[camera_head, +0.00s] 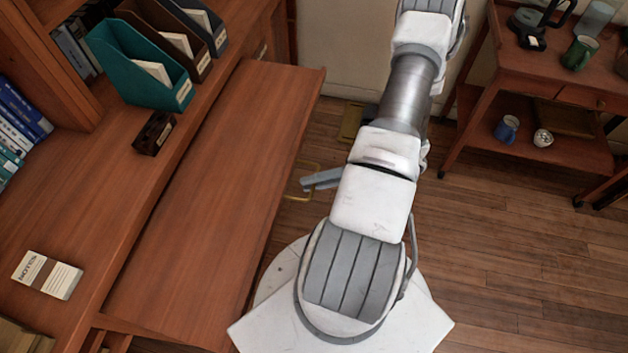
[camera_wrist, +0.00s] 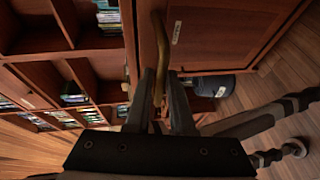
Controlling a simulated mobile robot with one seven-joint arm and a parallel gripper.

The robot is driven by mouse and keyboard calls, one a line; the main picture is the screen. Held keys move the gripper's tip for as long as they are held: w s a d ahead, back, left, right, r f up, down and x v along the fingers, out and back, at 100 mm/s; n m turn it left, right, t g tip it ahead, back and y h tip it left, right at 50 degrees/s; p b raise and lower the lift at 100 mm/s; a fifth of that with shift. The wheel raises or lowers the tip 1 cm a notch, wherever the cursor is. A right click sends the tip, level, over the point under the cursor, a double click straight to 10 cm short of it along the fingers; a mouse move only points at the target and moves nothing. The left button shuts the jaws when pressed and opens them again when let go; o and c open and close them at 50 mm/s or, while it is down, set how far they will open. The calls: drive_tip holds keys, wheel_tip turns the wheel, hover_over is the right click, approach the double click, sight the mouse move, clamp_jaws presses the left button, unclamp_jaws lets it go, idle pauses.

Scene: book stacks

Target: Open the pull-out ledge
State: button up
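The pull-out ledge (camera_head: 215,160) is a long reddish-brown board, standing well out from the bookcase desk. Its brass handle (camera_head: 291,196) sits on the front edge, facing the floor side. In the wrist view the brass handle (camera_wrist: 159,40) runs down between my two fingers, which lie close on both sides of it. My gripper (camera_wrist: 161,78) looks shut on the handle. In the head view my gripper (camera_head: 312,181) is at the handle, partly hidden by my arm.
A notes pad (camera_head: 47,274), a small dark box (camera_head: 154,133) and a teal file holder (camera_head: 138,62) stand on the desk surface left of the ledge. A wooden cart (camera_head: 470,85) with mugs stands at right. Wood floor (camera_head: 500,250) is free at lower right.

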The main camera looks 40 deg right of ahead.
idle(0.4)
drive_tip(key=v, duration=1.7)
drive_tip(key=shift+s+r+p, duration=0.15)
drive_tip(key=shift+p, duration=0.15)
drive_tip(key=shift+d, duration=0.25)
